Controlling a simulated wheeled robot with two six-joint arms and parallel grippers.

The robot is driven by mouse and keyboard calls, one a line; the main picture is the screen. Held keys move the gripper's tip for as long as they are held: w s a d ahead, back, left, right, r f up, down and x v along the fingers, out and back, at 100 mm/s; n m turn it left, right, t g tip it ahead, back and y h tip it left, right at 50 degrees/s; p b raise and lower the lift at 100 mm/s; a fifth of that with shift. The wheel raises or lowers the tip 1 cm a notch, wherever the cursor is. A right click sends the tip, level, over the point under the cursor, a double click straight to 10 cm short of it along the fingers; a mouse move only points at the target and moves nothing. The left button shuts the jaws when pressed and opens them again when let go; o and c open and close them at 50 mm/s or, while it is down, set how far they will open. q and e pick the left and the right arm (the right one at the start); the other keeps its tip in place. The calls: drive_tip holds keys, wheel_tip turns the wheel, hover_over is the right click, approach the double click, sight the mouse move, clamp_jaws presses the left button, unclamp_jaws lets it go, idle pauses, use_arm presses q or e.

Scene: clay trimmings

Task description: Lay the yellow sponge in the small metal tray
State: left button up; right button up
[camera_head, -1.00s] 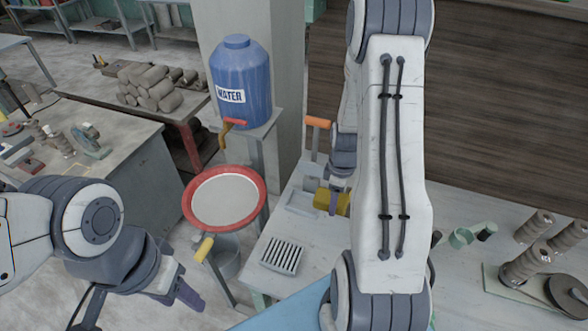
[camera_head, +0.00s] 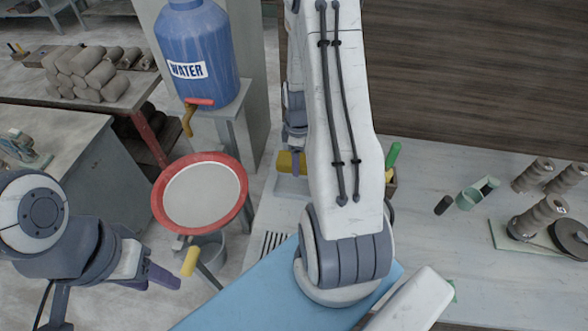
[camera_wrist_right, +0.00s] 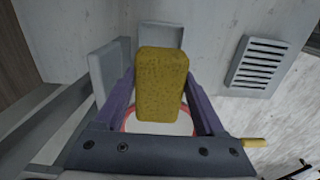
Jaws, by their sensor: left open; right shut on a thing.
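The yellow sponge (camera_wrist_right: 161,85) is held upright between the purple fingers of my right gripper (camera_wrist_right: 162,105). In the head view the sponge (camera_head: 290,163) shows just left of my right arm, which hides part of it. A grey metal tray (camera_wrist_right: 162,34) shows behind the sponge in the right wrist view. The sponge covers much of it, and I cannot tell whether the two touch. My left gripper (camera_head: 160,276) is open and empty at the left, away from the sponge.
A slotted grille (camera_wrist_right: 260,66) lies beside the tray.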

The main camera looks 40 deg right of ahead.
drive_tip(key=shift+w+f+b, duration=0.1)
drive_tip(key=shift+f+b, duration=1.5)
drive_tip(key=shift+f, duration=0.45)
drive_tip(key=shift+f, duration=0.1)
